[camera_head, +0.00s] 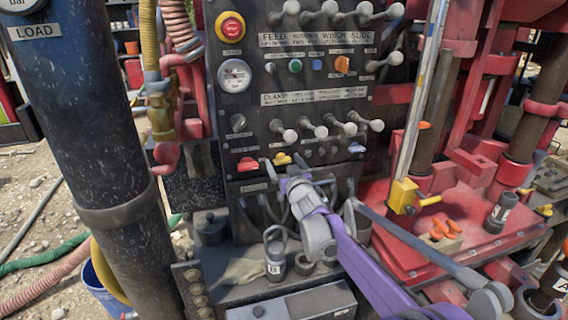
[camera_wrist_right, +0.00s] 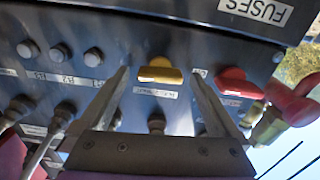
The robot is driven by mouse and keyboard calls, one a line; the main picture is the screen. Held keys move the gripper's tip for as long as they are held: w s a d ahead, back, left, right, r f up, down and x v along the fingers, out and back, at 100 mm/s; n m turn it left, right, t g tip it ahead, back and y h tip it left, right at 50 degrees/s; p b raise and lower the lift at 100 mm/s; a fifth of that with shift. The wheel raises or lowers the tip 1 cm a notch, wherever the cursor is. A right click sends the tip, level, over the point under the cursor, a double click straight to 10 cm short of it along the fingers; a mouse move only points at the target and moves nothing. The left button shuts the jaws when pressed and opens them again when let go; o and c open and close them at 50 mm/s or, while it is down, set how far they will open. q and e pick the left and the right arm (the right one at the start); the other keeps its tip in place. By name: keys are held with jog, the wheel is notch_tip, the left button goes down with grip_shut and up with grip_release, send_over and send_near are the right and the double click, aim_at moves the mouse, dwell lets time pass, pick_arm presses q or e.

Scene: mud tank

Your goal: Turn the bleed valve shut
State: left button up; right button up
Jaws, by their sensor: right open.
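A row of small valve handles sits low on the dark control panel. A yellow handle (camera_head: 282,159) is in the middle, a red handle (camera_head: 247,163) to its left and a blue handle (camera_head: 356,148) to its right. Their labels are too small to read, so I cannot tell which is the bleed valve. My right gripper (camera_head: 290,178) is just in front of the yellow handle. In the right wrist view its open fingers (camera_wrist_right: 158,76) stand either side of the yellow handle (camera_wrist_right: 160,72), with nothing gripped; the red handle (camera_wrist_right: 238,84) lies outside them. My left gripper is not in view.
Several white-knobbed levers (camera_head: 313,127) stick out above the handles. A FUSES plate (camera_wrist_right: 253,11) is on the panel. A grey shelf (camera_head: 290,305) holding a small can (camera_head: 275,265) is below. A thick black pipe (camera_head: 95,130) stands left, red machinery (camera_head: 420,250) right.

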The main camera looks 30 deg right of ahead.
jog(key=c, duration=1.4)
jog(key=shift+o, duration=0.2)
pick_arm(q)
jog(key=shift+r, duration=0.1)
pick_arm(e)
jog(key=shift+n, duration=0.3)
jog(key=n+p, duration=0.1)
jog(key=n, duration=0.2)
jog(key=shift+n, duration=0.3)
jog(key=n+p, duration=0.1)
jog(key=n, duration=0.3)
jog(key=shift+a+p, duration=0.1)
jog(key=shift+p, duration=0.25)
jog(key=n+p, duration=0.1)
jog(key=n, duration=0.4)
jog(key=shift+w+p, duration=0.1)
jog(key=shift+p, duration=0.3)
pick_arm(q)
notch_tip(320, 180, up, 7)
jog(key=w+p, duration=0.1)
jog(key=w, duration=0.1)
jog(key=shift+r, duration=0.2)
pick_arm(e)
jog(key=shift+f+n, duration=0.15)
jog(key=shift+n, duration=1.75)
pick_arm(q)
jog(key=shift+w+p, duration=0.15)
jog(key=shift+p, duration=0.15)
